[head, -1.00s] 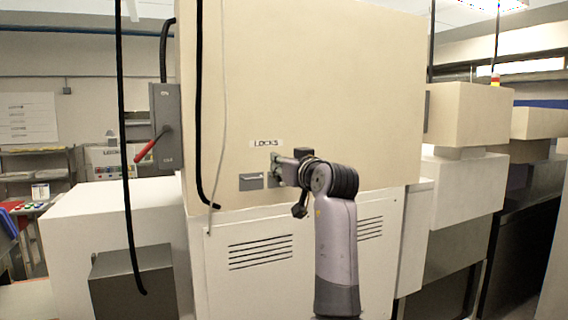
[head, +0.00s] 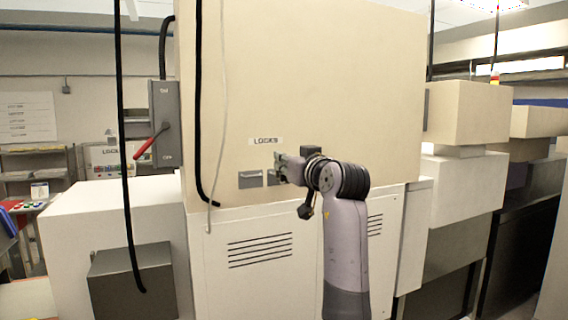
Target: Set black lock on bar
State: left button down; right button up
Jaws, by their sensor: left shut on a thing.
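My left gripper (head: 281,168) is in front of the beige cabinet, just below the "LOCKS" label (head: 266,141). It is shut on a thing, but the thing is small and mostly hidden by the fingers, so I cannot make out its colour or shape. Two small grey plates sit under the label: the left one (head: 250,180) is clear of the gripper, and the right one (head: 271,178) is partly covered by it. I cannot pick out the black lock or the bar with certainty. My right gripper is not in view.
A grey switch box (head: 166,115) with a red lever (head: 150,142) is on the cabinet's left side. A white housing (head: 110,215) and dark grey box (head: 130,280) stand at lower left.

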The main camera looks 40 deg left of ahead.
pick_arm(q)
jog(key=b+v, duration=0.1)
jog(key=v, duration=0.7)
jog(key=shift+d+b, duration=0.25)
jog(key=shift+b, duration=0.15)
dwell(0.6)
